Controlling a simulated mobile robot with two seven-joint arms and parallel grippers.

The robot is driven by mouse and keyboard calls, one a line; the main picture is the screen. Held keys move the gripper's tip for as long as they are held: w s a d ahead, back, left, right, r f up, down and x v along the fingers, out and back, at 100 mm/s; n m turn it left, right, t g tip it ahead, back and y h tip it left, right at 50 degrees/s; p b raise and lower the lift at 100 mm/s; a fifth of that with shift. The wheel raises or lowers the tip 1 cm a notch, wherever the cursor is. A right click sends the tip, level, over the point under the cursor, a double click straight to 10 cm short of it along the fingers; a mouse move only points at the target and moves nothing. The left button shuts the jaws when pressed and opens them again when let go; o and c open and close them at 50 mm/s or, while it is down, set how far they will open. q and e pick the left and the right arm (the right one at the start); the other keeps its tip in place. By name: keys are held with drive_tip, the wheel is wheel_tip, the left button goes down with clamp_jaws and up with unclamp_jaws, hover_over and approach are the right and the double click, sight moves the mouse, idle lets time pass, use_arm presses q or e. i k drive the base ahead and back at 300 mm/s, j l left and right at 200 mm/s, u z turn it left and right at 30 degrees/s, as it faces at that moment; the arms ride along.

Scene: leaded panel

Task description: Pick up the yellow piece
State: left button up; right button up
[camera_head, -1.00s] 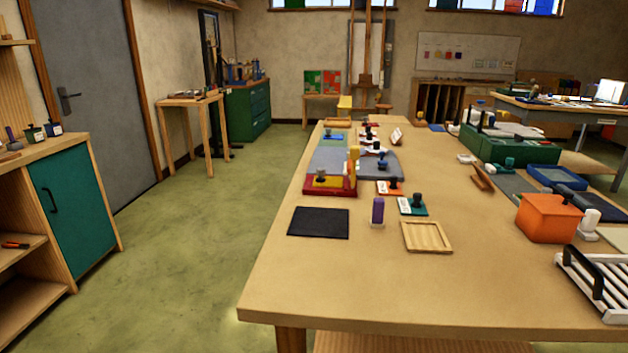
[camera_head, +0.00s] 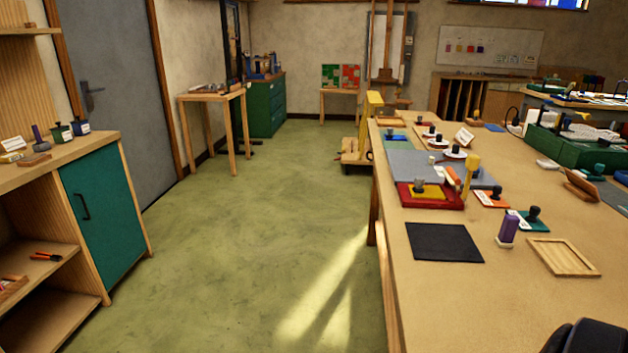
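A flat yellow piece (camera_head: 428,193) with a dark knob lies in a red tray (camera_head: 412,202) on the left side of the long wooden table. A taller yellow upright object (camera_head: 470,172) stands at the right of that tray. I cannot tell from the picture alone which yellow thing is the piece named. Neither gripper's fingers show. A dark rounded shape at the bottom right corner may be part of my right arm.
A black mat (camera_head: 445,243), a purple-handled stamp (camera_head: 508,231) and a shallow wooden tray (camera_head: 563,257) lie nearer on the table (camera_head: 450,310). Green floor (camera_head: 250,240) is open left of the table. A teal-doored cabinet (camera_head: 105,220) stands at far left.

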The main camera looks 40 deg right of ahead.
sight(419, 190)
drive_tip(key=i+j+z, duration=0.2)
drive_tip(key=i+z, duration=0.15)
drive_tip(key=i, duration=0.15)
drive_tip(key=i+j+z, duration=0.35)
drive_tip(key=i+z, duration=0.2)
drive_tip(key=z, duration=0.25)
drive_tip(key=i+z, duration=0.2)
drive_tip(key=z, duration=0.2)
drive_tip(key=i+z, duration=0.25)
drive_tip(key=z, duration=0.2)
drive_tip(key=i+j+z, duration=0.15)
drive_tip(key=z, duration=0.25)
